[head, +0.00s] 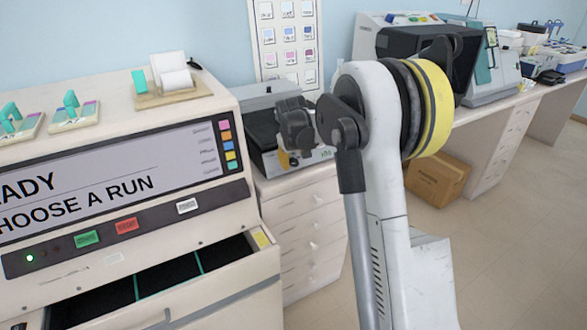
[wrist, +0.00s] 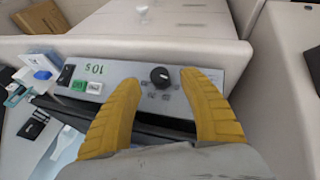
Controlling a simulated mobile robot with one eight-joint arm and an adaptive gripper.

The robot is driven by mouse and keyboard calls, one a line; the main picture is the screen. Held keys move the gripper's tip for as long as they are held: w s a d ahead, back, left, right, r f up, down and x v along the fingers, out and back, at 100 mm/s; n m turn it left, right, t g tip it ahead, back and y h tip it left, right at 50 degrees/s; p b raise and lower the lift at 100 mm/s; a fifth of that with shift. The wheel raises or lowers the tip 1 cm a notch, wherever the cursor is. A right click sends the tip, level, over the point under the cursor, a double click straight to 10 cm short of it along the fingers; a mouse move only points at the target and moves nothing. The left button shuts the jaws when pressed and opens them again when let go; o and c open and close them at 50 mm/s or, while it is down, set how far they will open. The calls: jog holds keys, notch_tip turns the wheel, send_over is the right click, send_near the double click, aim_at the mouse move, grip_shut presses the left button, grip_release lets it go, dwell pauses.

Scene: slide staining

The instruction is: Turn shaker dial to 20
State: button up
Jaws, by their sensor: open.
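The shaker (head: 262,135) stands on the counter in the head view, partly hidden behind my arm. Its light grey front panel (wrist: 130,78) fills the middle of the wrist view. The round black dial (wrist: 160,77) is on that panel, with small marks beside it. Green characters reading "10 S" (wrist: 95,69) show upside down on the panel. My gripper (wrist: 160,82) is open, with one yellow finger on each side of the dial in the picture. Gaps show between the dial and both fingers. The depth between fingertips and panel is hard to tell.
A green button (wrist: 78,86), a white button (wrist: 94,88) and a black switch (wrist: 66,75) sit on the same panel. The staining machine (head: 120,215) stands left in the head view, its drawer open. Drawers (head: 305,230) are below the shaker.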

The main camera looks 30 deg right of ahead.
aim_at(294, 162)
jog(key=shift+b+x, duration=0.45)
jog(key=shift+x, duration=1.35)
jog(key=shift+c, duration=0.3)
jog(key=shift+r, duration=0.1)
grip_shut()
